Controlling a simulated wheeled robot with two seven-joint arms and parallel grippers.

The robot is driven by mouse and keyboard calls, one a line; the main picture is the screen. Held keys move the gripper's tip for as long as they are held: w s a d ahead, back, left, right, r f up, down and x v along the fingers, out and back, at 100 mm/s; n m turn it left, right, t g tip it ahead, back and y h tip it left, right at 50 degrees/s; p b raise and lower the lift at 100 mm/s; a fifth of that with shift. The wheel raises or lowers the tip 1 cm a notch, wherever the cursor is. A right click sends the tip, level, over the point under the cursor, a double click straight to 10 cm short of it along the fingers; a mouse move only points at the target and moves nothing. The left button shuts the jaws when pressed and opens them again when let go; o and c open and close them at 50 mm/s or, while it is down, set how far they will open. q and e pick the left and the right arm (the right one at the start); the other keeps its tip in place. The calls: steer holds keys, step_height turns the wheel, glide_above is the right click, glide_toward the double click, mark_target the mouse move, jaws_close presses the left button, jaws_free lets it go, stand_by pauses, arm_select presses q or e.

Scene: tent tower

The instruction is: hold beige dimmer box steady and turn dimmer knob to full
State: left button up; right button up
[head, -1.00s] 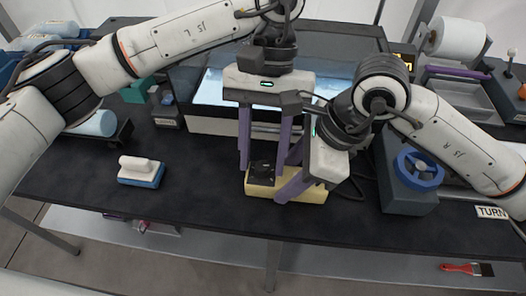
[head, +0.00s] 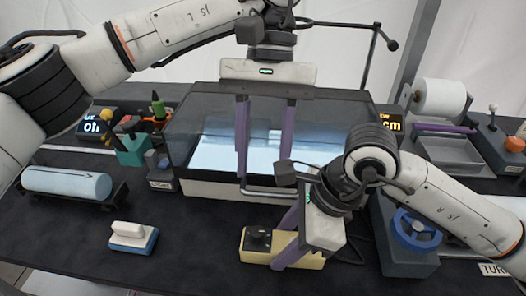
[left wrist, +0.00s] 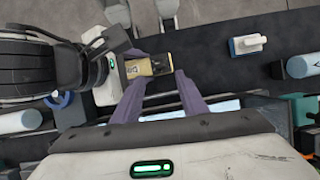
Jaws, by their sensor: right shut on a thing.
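The beige dimmer box (head: 256,258) sits on the black table near its front edge; its dark knob (head: 259,237) is on top, and I cannot read its setting. My right gripper (head: 284,258) is shut on the right part of the box, covering part of it. My left gripper (head: 264,178) is open and empty, pointing down, above and behind the box, with its fingers in front of the glass case. In the left wrist view the box (left wrist: 137,69) and the dark knob panel (left wrist: 160,63) show between the open purple fingers, apart from them.
A glass-fronted case (head: 215,150) with a front bar stands behind the box. A blue-and-white block (head: 133,237) lies to the left, and a blue wheel on a grey housing (head: 410,258) stands to the right. The table between block and box is clear.

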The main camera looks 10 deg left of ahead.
arm_select(q)
steer(key=shift+w+r, duration=0.15)
steer(key=shift+r, duration=0.3)
steer(key=n+t+h, duration=0.4)
steer(key=n+t, duration=0.1)
steer(key=n, duration=1.4)
glide_toward(257, 231)
steer(key=v, duration=0.3)
steer(key=s+n+t, duration=0.1)
steer(key=n, duration=0.2)
steer(key=x, duration=1.1)
steer(key=shift+f, duration=0.15)
